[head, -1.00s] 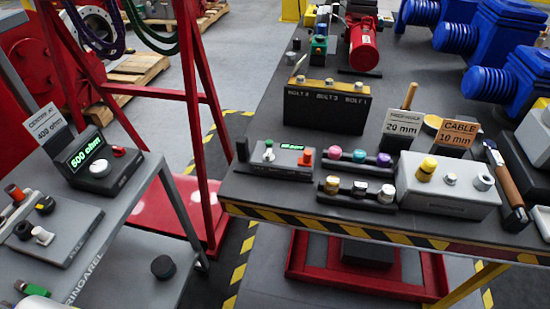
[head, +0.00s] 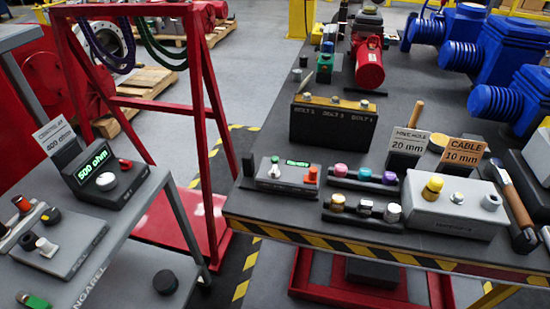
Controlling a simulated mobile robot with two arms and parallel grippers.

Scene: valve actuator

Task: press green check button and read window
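A small grey box (head: 262,182) stands on the dark table near its striped front edge. It bears a green button (head: 275,159) on top of a white part, and a red-orange button (head: 312,174) at its right end. A small dark window (head: 298,163) with green lettering lies between them; the lettering is too small to read. On the left cart, a dark box has a larger window (head: 92,166) reading "500 ohm" in green, with a white knob (head: 106,181) and a small red button (head: 125,163). Neither of my grippers is in view.
Coloured knobs on a rack (head: 365,183), a grey box (head: 430,208) with a yellow knob, and a "BOLT" block (head: 333,125) surround the small grey box. A red frame (head: 205,110) stands between cart and table. Blue valve bodies (head: 510,95) are at right.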

